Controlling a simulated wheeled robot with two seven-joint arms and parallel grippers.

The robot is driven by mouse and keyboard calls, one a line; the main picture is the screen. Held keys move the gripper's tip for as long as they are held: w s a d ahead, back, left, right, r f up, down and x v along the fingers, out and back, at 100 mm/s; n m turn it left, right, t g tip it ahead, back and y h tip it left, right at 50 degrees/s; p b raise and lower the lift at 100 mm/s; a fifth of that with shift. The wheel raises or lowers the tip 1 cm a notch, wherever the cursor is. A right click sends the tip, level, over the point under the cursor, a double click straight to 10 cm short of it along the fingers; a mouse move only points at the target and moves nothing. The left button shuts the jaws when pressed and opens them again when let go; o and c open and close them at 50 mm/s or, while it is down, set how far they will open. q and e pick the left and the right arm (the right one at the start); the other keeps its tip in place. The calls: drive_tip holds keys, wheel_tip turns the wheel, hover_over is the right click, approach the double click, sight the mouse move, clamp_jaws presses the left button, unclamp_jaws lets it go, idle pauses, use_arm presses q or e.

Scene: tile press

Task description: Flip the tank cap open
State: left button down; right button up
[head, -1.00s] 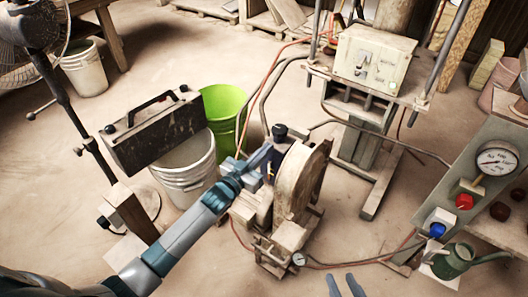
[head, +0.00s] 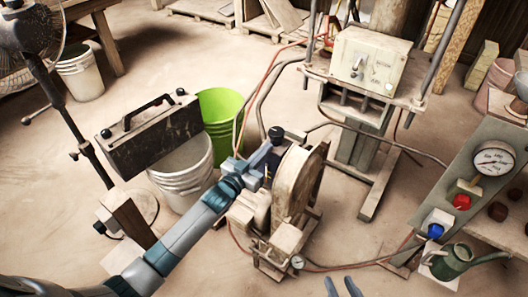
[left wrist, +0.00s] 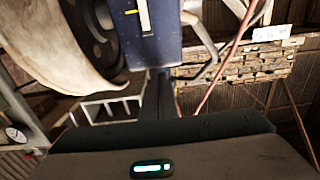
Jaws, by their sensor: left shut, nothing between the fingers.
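The black tank cap (head: 277,132) sits on top of the dark blue tank beside the round wooden-looking wheel housing in the head view. It looks shut. My left gripper (head: 267,152) is shut and empty, with its tip right by the cap's left underside; I cannot tell whether they touch. The gripper hides much of the tank. In the left wrist view, the shut fingers (left wrist: 158,95) point up toward the blue tank (left wrist: 170,30), which carries a pale gauge strip; the cap is not seen there. My right gripper (head: 343,288) is open and empty at the bottom edge.
The round wheel housing (head: 293,185) stands directly right of the tank. A white bucket (head: 180,180), a green bucket (head: 220,115) and a black toolbox (head: 150,135) crowd the left. A control panel (head: 475,180) with a gauge stands at the right. Hoses cross the floor.

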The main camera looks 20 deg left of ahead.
use_arm(q)
drive_tip(key=shift+w+d, duration=0.25)
drive_tip(key=shift+w, duration=0.45)
idle(0.3)
drive_tip(key=shift+s+r+p, duration=0.15)
drive_tip(key=shift+r+p, duration=0.1)
drive_tip(key=shift+p, duration=0.1)
idle(0.4)
